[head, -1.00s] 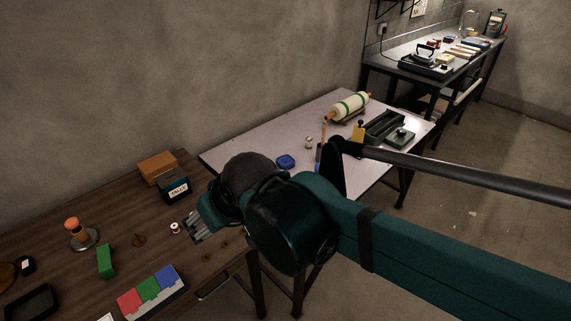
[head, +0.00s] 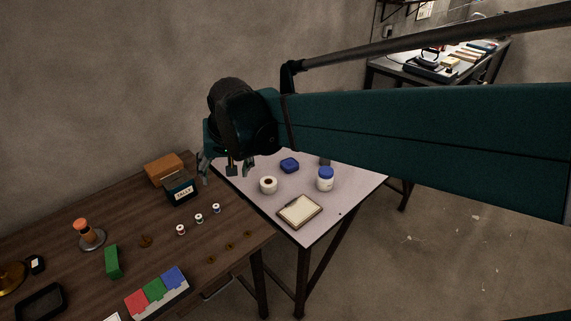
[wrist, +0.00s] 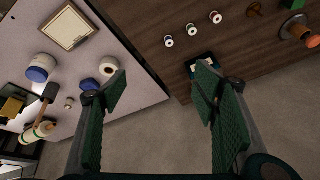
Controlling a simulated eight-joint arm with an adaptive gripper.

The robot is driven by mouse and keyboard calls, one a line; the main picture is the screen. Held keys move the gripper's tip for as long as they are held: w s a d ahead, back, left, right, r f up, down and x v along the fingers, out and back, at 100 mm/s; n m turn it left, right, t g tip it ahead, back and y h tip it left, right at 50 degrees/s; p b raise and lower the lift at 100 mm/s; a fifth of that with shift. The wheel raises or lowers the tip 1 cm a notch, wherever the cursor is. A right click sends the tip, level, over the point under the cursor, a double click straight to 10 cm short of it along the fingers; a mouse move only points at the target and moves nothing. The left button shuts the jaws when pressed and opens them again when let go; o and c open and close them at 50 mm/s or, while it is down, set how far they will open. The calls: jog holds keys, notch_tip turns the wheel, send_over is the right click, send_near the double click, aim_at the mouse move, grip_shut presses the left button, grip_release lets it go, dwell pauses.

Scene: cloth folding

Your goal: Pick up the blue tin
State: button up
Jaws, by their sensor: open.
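The blue tin (head: 290,165) is a small, low, dark blue object on the pale table (head: 262,205), behind the white roll and the blue-lidded jar. It also shows in the wrist view (wrist: 88,85), just beyond the left finger, which may cover part of it. My gripper (head: 227,166) is open and empty. It hangs above the back edge of the tables, left of the tin and clear of it. In the wrist view its green fingers (wrist: 162,88) are spread wide with bare floor between them.
A white roll (head: 268,186), a white jar with a blue lid (head: 325,181) and a framed board (head: 299,211) stand near the tin. My arm hides the pale table's far part.

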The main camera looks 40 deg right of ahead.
jog(key=w+d+f+m+g+p, duration=0.1)
jog(key=w+d+f+m, duration=0.25)
jog(key=w+d, duration=0.4)
jog(key=w+d+f+m+g+p, duration=0.2)
jog(key=w+d+m, duration=0.25)
jog(key=d, duration=0.65)
jog(key=w+d+f+m, duration=0.1)
jog(key=d+f+m, duration=0.1)
jog(key=d+f, duration=0.3)
jog(key=w+d+f+m+g+p, duration=0.1)
jog(key=d+f, duration=0.3)
jog(key=d, duration=0.5)
jog(key=w+d+f+m+g+y+p, duration=0.1)
jog(key=d+f+m, duration=0.1)
jog(key=d+f, duration=0.3)
jog(key=shift+w+d+f+m, duration=0.2)
jog(key=shift+d, duration=0.35)
jog(key=shift+w+d+f+m, duration=0.15)
jog(key=shift+d+m, duration=0.05)
jog(key=shift+d, duration=0.35)
jog(key=shift+d+f, duration=0.2)
jog(key=shift+s, duration=0.1)
jog(key=shift+f, duration=1.3)
jog(key=shift+f, duration=0.1)
